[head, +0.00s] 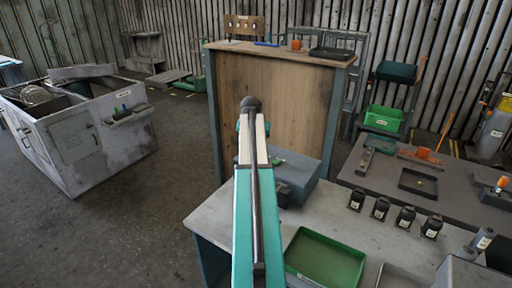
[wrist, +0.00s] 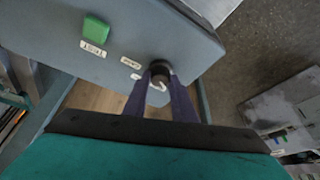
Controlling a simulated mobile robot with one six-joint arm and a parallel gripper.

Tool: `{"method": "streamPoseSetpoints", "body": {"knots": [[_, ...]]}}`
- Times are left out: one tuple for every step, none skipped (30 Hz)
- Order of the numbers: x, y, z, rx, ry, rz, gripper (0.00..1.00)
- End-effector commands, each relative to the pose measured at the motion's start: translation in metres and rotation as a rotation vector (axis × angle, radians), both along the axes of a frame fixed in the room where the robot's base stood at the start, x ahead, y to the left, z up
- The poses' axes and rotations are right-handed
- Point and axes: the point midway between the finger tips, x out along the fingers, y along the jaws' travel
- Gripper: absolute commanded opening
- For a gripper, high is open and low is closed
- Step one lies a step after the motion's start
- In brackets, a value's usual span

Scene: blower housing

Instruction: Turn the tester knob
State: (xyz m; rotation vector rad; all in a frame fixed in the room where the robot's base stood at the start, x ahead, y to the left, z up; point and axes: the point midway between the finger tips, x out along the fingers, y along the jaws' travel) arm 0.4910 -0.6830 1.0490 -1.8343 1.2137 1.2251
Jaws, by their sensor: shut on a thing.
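In the wrist view, the tester (wrist: 120,30) is a blue-grey box with a flat panel. The tester knob (wrist: 160,67) is a dark round knob near the panel's edge, with a pale mark on its near side. My gripper (wrist: 161,78) has one dark finger on either side of the knob and is shut on it. In the head view, the tester (head: 305,184) shows on the grey bench, partly behind my arm; the knob and my fingertips are hidden there.
The grey bench (head: 232,218) also holds a green tray (head: 325,262) and several dark labelled parts (head: 380,208). A tall wooden-panelled cabinet (head: 275,100) stands behind the tester. A grey bin unit (head: 80,145) stands at left, with open floor between.

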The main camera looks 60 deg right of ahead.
Motion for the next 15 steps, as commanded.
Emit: {"method": "streamPoseSetpoints", "body": {"knots": [[-0.0003,-0.0001,0.0001,-0.001,0.001,0.001,0.02],[-0.0003,0.0000,0.0001,-0.001,0.001,0.001,0.29],[-0.0003,0.0000,0.0001,-0.001,0.001,0.001,0.36],[-0.0003,-0.0001,0.0001,-0.001,0.001,0.001,0.41],[-0.0002,0.0000,0.0001,-0.001,0.001,0.001,0.42],[-0.0002,0.0000,0.0001,-0.001,0.001,0.001,0.42],[-0.0002,0.0000,0.0001,-0.001,0.001,0.001,0.42],[-0.0002,0.0000,0.0000,0.000,0.001,0.000,0.42],[-0.0001,0.0000,0.0000,0.000,0.001,0.000,0.42],[-0.0001,0.0000,0.0000,0.000,0.001,0.000,0.42],[-0.0001,0.0000,0.0000,0.000,0.001,0.000,0.42],[-0.0001,0.0000,0.0000,0.000,0.001,0.000,0.42],[-0.0001,0.0001,0.0001,0.000,0.001,0.000,0.42],[-0.0001,0.0002,0.0002,0.000,0.001,0.000,0.42],[-0.0001,0.0003,0.0006,0.000,0.001,0.000,0.42]]}}
